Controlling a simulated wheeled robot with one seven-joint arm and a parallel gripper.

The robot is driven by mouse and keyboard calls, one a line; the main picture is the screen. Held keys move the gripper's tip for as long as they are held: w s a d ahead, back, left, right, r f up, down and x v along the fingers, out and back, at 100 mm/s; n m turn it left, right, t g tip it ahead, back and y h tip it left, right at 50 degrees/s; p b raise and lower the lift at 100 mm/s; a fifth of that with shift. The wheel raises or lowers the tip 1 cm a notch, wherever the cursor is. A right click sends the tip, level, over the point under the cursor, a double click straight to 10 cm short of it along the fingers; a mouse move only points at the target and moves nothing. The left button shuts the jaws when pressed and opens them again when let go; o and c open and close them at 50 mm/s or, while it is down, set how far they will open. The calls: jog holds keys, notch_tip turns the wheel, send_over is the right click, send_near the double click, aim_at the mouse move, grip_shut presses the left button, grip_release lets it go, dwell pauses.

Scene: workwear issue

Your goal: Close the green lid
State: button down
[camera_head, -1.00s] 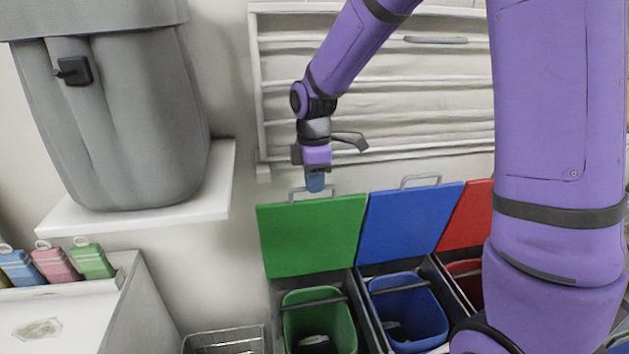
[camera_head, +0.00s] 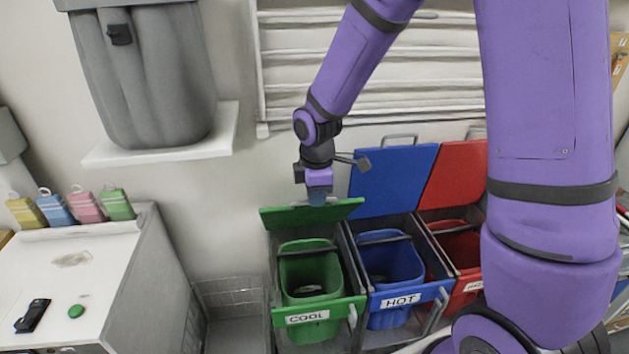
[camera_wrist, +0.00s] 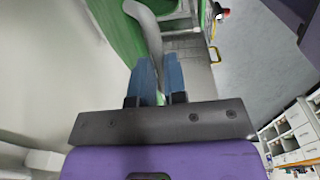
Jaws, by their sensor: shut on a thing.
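The green lid (camera_head: 290,216) stands tilted partway over the green bin (camera_head: 310,270) labelled "COOL", whose top is still visible below it. My gripper (camera_head: 317,198) is at the lid's upper edge. In the wrist view, the blue fingers of my gripper (camera_wrist: 158,72) are shut on the lid's grey handle (camera_wrist: 146,24), with the green lid (camera_wrist: 112,30) to the left. The handle is hidden behind the fingers in the head view.
The blue lid (camera_head: 390,180) and red lid (camera_head: 455,180) stand raised to the right, above the blue bin (camera_head: 390,262) marked "HOT" and the red bin (camera_head: 452,248). A wire basket (camera_head: 228,291) is left of the green bin. A white counter (camera_head: 85,262) stands farther left.

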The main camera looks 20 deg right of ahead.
jog(key=shift+s+f, duration=0.35)
jog(key=shift+s, duration=0.1)
jog(key=c, duration=1.2)
grip_release()
jog(key=shift+a, duration=0.1)
jog(key=shift+r, duration=0.1)
jog(key=r, duration=1)
jog(key=shift+s+r, duration=0.35)
